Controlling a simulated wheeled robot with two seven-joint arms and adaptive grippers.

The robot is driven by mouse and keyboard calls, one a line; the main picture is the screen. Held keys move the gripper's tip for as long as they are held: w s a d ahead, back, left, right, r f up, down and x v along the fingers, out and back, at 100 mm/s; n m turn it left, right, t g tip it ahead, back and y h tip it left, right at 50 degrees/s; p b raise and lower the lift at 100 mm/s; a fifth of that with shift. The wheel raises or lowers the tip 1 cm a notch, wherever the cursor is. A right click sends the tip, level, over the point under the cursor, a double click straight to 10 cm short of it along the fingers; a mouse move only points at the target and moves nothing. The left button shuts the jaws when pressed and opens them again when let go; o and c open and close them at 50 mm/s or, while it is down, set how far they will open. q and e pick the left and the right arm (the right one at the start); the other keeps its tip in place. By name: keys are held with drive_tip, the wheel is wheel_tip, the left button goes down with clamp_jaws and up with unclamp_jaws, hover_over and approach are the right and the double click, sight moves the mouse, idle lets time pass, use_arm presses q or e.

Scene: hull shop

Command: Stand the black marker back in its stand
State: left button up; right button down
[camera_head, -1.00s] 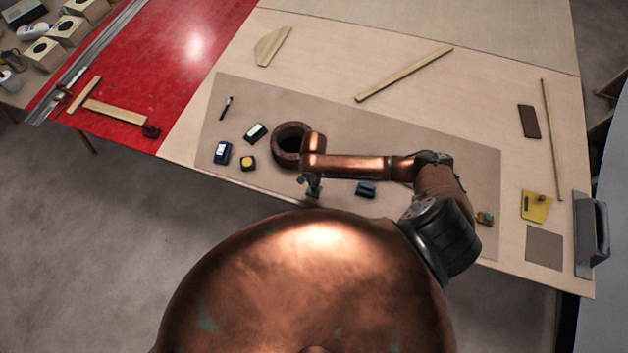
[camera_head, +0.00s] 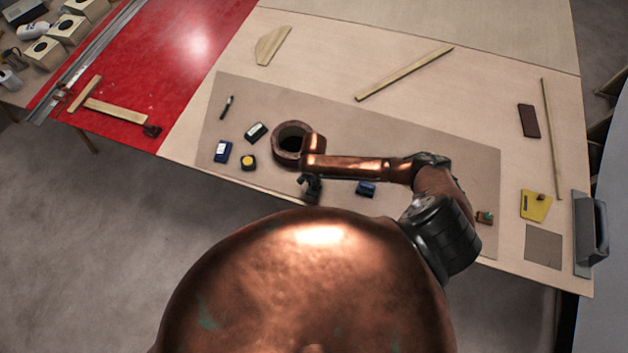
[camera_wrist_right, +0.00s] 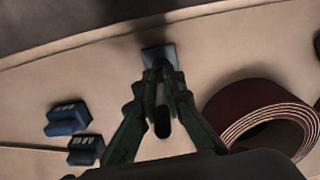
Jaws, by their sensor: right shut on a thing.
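My right gripper (camera_head: 311,190) points down at the near edge of the mat. In the right wrist view the gripper (camera_wrist_right: 163,100) is shut on a slim upright object with a black end, which looks like the black marker (camera_wrist_right: 162,129). A small grey-blue block (camera_wrist_right: 157,55), probably the stand, sits just beyond the fingertips near the table edge. The fingers hide the marker's lower end, so I cannot tell whether it is in the block or only above it. My left gripper is not in view.
A thick brown ring-shaped roll (camera_head: 290,158) stands close beside the gripper, also in the wrist view (camera_wrist_right: 240,105). A blue block (camera_head: 366,189) lies to the right. Small boxes (camera_head: 222,151) and a slim dark pen-like item (camera_head: 227,106) lie left.

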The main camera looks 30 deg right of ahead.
drive_tip(key=shift+f+p, duration=0.2)
drive_tip(key=shift+p, duration=0.25)
idle(0.3)
drive_tip(key=c, duration=2)
unclamp_jaws()
drive_tip(key=shift+o, duration=0.2)
drive_tip(key=shift+r, duration=0.1)
wheel_tip(320, 180, up, 12)
drive_tip(key=shift+w+d, duration=0.1)
